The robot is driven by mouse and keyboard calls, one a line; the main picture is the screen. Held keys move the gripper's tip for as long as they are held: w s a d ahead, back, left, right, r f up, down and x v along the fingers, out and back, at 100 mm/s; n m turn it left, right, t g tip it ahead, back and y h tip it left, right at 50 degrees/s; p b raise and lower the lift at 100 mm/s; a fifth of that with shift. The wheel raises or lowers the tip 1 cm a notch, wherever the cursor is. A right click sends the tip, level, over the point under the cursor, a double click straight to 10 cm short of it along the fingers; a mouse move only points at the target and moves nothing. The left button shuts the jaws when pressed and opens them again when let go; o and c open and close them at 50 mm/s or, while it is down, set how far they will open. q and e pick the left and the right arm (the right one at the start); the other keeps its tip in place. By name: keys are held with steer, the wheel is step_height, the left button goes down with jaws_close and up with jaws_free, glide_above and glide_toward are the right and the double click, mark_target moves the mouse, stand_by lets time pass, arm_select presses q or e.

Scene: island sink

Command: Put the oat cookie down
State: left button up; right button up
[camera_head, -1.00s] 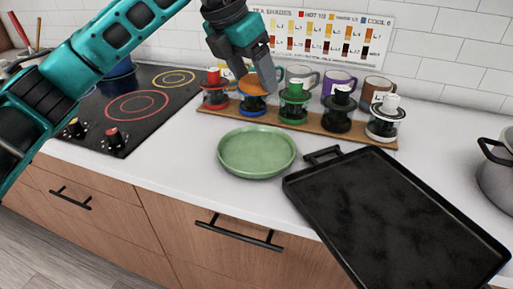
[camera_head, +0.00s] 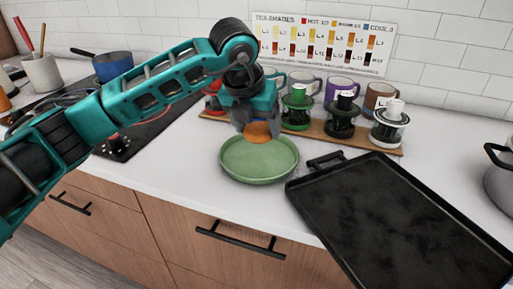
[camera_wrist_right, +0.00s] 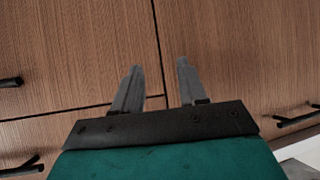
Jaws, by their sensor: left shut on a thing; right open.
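The oat cookie (camera_head: 257,133) is a round orange-brown disc. My left gripper (camera_head: 257,124) is shut on it, pointing down, and holds it over the back part of the green plate (camera_head: 258,166). I cannot tell how far above the plate it is. The fingers partly hide the cookie's upper side. My right gripper (camera_wrist_right: 155,85) is open and empty in the right wrist view, in front of the wooden drawer fronts.
A black baking tray (camera_head: 395,215) lies right of the plate. Several small brewers and mugs stand on a wooden board (camera_head: 360,143) behind. A blue pot (camera_head: 113,65) is on the stove at left. A grey pot (camera_head: 500,180) stands far right.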

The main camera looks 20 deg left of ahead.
mark_target(256, 160)
arm_select(q)
steer(key=shift+f, duration=2.9)
steer(key=shift+f, duration=0.15)
steer(key=o, duration=1)
steer(key=shift+o, duration=0.2)
steer(key=shift+r, duration=0.25)
steer(key=v, duration=1.1)
steer(key=shift+s+r, duration=0.15)
steer(key=shift+r, duration=0.25)
